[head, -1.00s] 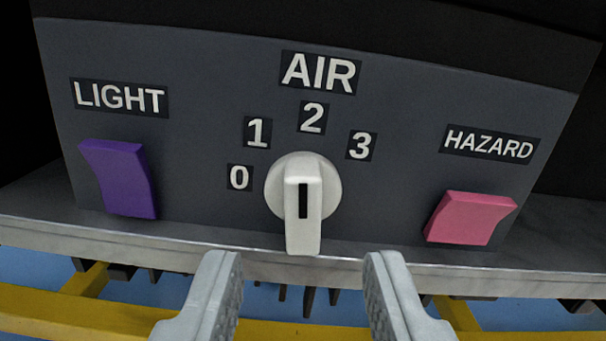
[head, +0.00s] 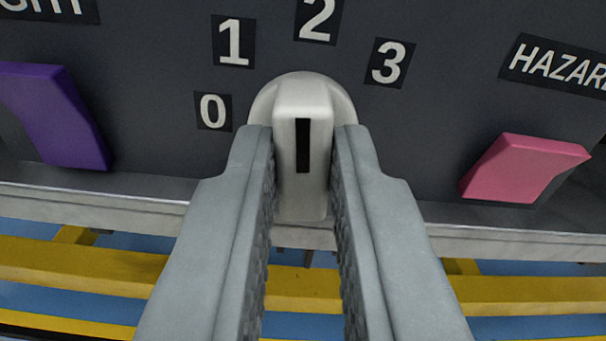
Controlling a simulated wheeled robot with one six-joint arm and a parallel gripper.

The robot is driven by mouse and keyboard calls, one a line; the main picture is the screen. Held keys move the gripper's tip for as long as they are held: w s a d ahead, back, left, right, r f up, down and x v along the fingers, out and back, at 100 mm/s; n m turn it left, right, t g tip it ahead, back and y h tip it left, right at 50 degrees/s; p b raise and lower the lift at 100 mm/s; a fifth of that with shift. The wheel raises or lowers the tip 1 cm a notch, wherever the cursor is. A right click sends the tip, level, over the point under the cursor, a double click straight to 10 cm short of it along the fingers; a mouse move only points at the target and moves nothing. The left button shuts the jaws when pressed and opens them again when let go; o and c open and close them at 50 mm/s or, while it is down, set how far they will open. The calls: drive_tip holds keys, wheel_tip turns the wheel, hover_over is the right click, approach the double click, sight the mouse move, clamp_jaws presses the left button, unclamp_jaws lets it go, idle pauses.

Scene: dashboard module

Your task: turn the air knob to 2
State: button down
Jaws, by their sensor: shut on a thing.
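The white air knob (head: 302,185) sits on the dark panel in the middle of the head view. Its raised grip carries a black mark that stands upright in the picture, roughly in line with the "2" label (head: 318,17). The "0" label (head: 212,111), "1" label (head: 233,41) and "3" label (head: 388,62) are around it. My gripper (head: 303,142) is shut on the knob's grip, one finger on each side. The fingers hide parts of the knob's left and right sides.
A purple light switch (head: 55,115) is on the panel at left, and a pink hazard switch (head: 522,168) at right. A grey ledge (head: 100,195) runs under the panel, with yellow bars (head: 80,265) below it. Clear panel lies between the knob and both switches.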

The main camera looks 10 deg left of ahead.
drive_tip(key=shift+m, duration=0.7)
drive_tip(key=c, duration=1.4)
unclamp_jaws()
drive_tip(key=shift+s, duration=0.15)
drive_tip(key=v, duration=1.7)
drive_tip(key=shift+s+r, duration=0.1)
